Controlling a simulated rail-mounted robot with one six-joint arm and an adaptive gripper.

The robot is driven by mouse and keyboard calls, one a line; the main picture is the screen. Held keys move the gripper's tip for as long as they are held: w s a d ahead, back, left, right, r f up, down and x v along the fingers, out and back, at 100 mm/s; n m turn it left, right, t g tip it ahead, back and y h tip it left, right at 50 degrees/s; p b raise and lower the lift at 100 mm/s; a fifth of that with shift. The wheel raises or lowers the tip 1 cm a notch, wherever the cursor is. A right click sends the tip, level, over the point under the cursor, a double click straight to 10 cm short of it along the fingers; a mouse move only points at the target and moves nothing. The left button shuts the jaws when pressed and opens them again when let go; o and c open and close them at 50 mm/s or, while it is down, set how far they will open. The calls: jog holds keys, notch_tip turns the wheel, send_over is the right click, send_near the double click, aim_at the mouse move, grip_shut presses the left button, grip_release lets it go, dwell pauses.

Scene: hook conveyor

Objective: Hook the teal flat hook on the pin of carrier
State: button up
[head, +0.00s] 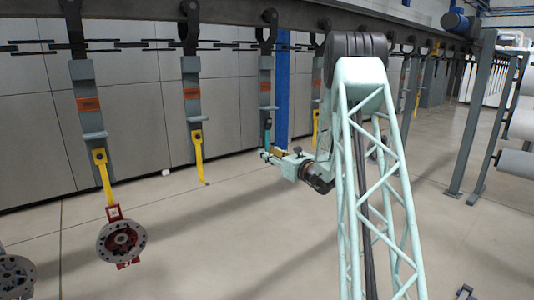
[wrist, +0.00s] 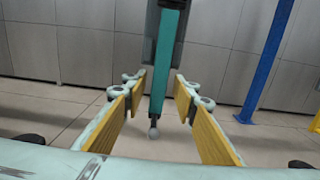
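The teal flat hook (wrist: 164,62) hangs nearly upright in the wrist view, a flat strip with a thin stem and a small ball at its lower end. It overlaps a grey carrier (wrist: 181,50) behind it; whether its top is on the pin cannot be told. My gripper (wrist: 159,88) is open, its yellow pads left and right of the hook with visible gaps. In the head view my gripper (head: 266,155) is at the lower end of the teal hook (head: 268,133), below the grey carrier (head: 265,100) with an orange label.
Other carriers hang from the overhead rail (head: 140,22), several with yellow hooks (head: 198,155). A red-and-grey round part (head: 122,241) hangs at left. A blue post (head: 282,90) stands behind the carrier. The floor below is clear.

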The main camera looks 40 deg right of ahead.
jog(key=s, duration=1.1)
jog(key=shift+s+a, duration=0.15)
jog(key=shift+s, duration=0.1)
jog(key=shift+f, duration=0.1)
